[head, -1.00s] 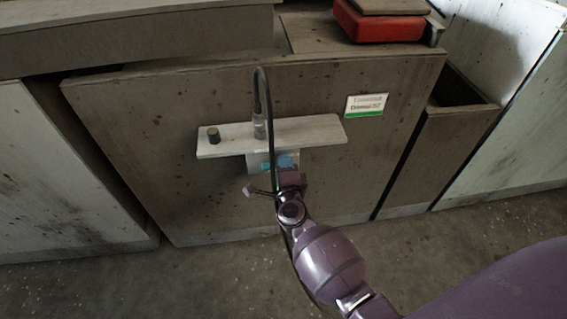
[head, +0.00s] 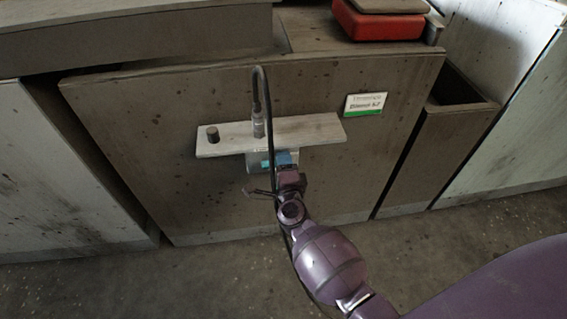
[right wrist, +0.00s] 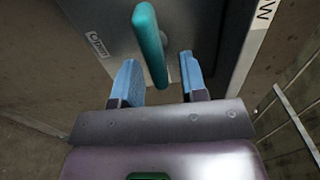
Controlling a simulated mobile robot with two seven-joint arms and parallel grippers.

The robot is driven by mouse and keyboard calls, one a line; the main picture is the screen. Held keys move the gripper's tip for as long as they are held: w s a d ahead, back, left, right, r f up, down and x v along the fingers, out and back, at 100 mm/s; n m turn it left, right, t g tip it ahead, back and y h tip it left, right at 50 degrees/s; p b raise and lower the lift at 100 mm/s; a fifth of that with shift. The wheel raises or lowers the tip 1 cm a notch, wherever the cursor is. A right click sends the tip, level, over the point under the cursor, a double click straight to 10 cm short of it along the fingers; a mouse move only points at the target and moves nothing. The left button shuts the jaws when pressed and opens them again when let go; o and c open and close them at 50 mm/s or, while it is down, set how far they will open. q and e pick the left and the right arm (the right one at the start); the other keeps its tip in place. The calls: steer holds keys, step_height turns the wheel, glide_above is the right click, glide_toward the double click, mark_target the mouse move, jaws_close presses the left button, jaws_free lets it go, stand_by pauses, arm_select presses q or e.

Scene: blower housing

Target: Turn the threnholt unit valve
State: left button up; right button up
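The valve has a teal lever handle (right wrist: 150,45) on a grey unit face (right wrist: 95,20) in the right wrist view. In the head view the grey unit (head: 255,162) hangs under a shelf on the brown panel, its front mostly hidden by my right gripper (head: 284,160). In the wrist view the blue fingers of my right gripper (right wrist: 159,80) are apart. The near end of the handle lies between them, with a visible gap on each side. My left gripper is not in view.
A pale shelf (head: 320,130) above the unit carries a dark knob (head: 213,134) and a fitting (head: 258,125) with a black hose. A green-edged sign (head: 366,104) is on the panel to the right. A red box (head: 380,22) stands on top. Floor in front is clear.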

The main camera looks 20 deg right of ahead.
arm_select(q)
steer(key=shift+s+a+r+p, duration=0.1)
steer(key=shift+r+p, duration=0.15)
steer(key=shift+p, duration=0.3)
arm_select(e)
steer(key=v, duration=1)
steer(key=shift+s, duration=0.35)
steer(key=shift+a, duration=0.1)
arm_select(q)
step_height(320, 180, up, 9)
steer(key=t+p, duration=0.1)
steer(key=p, duration=0.9)
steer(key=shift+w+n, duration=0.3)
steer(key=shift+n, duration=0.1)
arm_select(e)
steer(key=s+d+r+n+g+y, duration=0.1)
steer(key=s+d+r+n+g, duration=0.1)
steer(key=s+n, duration=0.5)
steer(key=s+d+r+n+g+y, duration=0.2)
steer(key=s+d+n, duration=0.1)
steer(key=s+n, duration=0.5)
steer(key=s+d+r+n+g+y, duration=0.2)
steer(key=s+n, duration=0.5)
steer(key=s, duration=0.4)
steer(key=shift+s+d+r+n, duration=0.2)
steer(key=shift+s+d+n, duration=0.1)
steer(key=shift+s+d, duration=0.1)
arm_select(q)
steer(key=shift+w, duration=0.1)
